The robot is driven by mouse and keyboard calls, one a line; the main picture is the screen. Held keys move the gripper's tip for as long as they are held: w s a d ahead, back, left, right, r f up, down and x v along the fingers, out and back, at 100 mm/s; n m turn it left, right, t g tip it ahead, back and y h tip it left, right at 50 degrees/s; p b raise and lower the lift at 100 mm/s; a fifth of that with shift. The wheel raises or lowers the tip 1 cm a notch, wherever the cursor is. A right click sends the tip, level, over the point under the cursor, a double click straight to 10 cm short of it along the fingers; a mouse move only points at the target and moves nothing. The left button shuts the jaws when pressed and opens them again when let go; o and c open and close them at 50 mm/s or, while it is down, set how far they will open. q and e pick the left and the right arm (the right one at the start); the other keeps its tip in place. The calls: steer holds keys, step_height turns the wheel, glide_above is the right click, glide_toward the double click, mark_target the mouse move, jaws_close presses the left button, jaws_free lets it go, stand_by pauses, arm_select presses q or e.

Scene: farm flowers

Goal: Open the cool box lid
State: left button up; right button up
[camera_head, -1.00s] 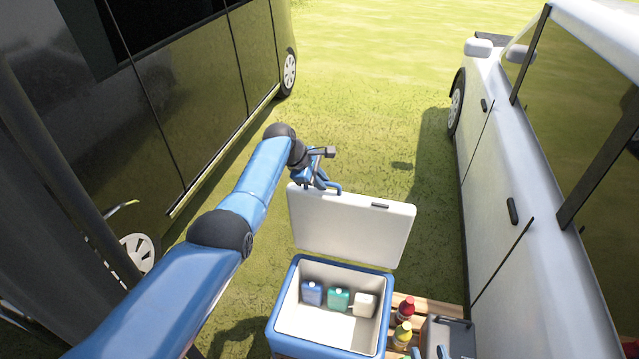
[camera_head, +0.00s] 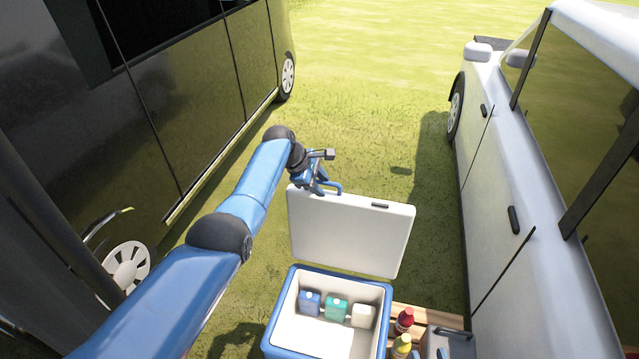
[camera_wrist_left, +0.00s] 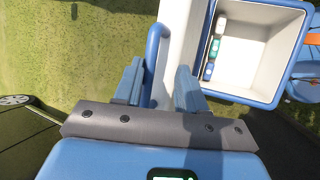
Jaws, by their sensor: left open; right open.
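The cool box (camera_head: 284,318) is a blue box with a white inside, at the bottom middle of the head view. Its white lid (camera_head: 350,232) stands up, raised at the back, so the inside shows. A blue handle (camera_head: 333,186) is at the lid's upper left edge. My left gripper (camera_head: 322,187) is at that handle. In the left wrist view the open left gripper (camera_wrist_left: 158,88) has its fingers either side of the blue handle (camera_wrist_left: 153,62), and the cool box (camera_wrist_left: 262,55) shows at the upper right. My right gripper is not clearly visible in the head view.
Blue, green and white containers (camera_head: 336,307) sit inside the box. A red bottle (camera_head: 404,320) and a yellow bottle (camera_head: 401,347) stand to its right on wooden slats (camera_head: 430,315). A dark van (camera_head: 200,110) is on the left and a white vehicle (camera_head: 490,230) on the right. Grass lies between them.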

arm_select(q)
steer(key=shift+r, duration=0.1)
steer(key=v, duration=1)
steer(key=shift+a+r, duration=0.2)
stand_by(0.4)
